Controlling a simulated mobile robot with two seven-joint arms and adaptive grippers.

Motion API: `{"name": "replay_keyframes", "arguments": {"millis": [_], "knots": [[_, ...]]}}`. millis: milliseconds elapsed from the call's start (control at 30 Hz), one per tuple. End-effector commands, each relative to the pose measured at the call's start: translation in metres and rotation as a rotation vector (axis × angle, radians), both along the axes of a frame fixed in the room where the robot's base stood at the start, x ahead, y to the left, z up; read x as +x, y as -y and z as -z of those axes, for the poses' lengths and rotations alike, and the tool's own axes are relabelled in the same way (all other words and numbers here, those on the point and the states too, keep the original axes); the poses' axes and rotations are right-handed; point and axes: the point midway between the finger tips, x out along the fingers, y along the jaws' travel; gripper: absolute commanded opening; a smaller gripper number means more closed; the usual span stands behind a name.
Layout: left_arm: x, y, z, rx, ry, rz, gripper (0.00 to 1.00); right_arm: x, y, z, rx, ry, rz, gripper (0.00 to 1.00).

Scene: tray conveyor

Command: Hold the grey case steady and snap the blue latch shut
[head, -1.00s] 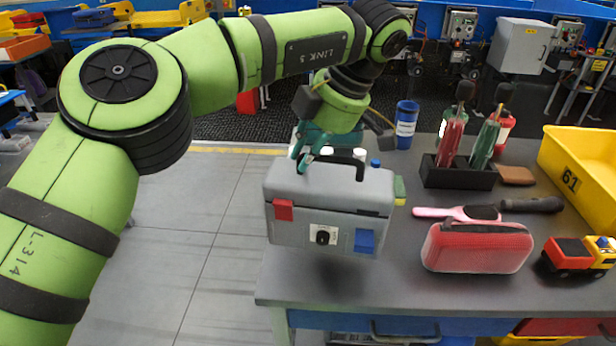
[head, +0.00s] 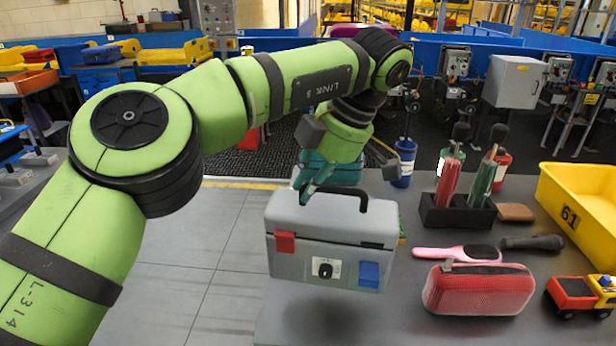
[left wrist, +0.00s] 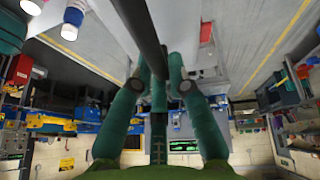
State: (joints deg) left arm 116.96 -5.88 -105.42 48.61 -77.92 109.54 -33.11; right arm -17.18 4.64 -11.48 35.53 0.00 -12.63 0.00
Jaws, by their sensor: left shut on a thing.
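The grey case (head: 330,222) hangs upright, apparently above the grey table, with a dark shadow below it. My left gripper (head: 304,192), with green fingers, is shut on the case's black handle (head: 365,198) at its left part. In the left wrist view the handle (left wrist: 142,28) passes as a dark bar between the fingers (left wrist: 158,82). On the case front, the red latch (head: 284,242) lies across the lid seam at the left. The blue latch (head: 369,275) sits lower at the right, below the seam. My right gripper is not in view.
On the table (head: 390,325) lie a red ribbed case (head: 478,290), a pink brush (head: 440,252), a dark microphone-like object (head: 533,242) and a toy truck (head: 575,293). A black holder (head: 455,215), blue cup (head: 405,160) and yellow bin (head: 580,200) stand behind.

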Motion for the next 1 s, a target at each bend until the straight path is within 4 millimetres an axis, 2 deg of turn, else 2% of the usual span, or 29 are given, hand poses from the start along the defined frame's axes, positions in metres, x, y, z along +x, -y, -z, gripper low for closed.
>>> {"name": "replay_keyframes", "arguments": {"millis": [367,1000], "knots": [[0.000,0.000,0.002,-0.001,0.003,-0.001,0.00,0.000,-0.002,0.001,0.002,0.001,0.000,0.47],[0.000,0.000,0.059,-0.001,0.001,0.000,0.00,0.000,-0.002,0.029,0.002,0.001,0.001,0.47]]}}
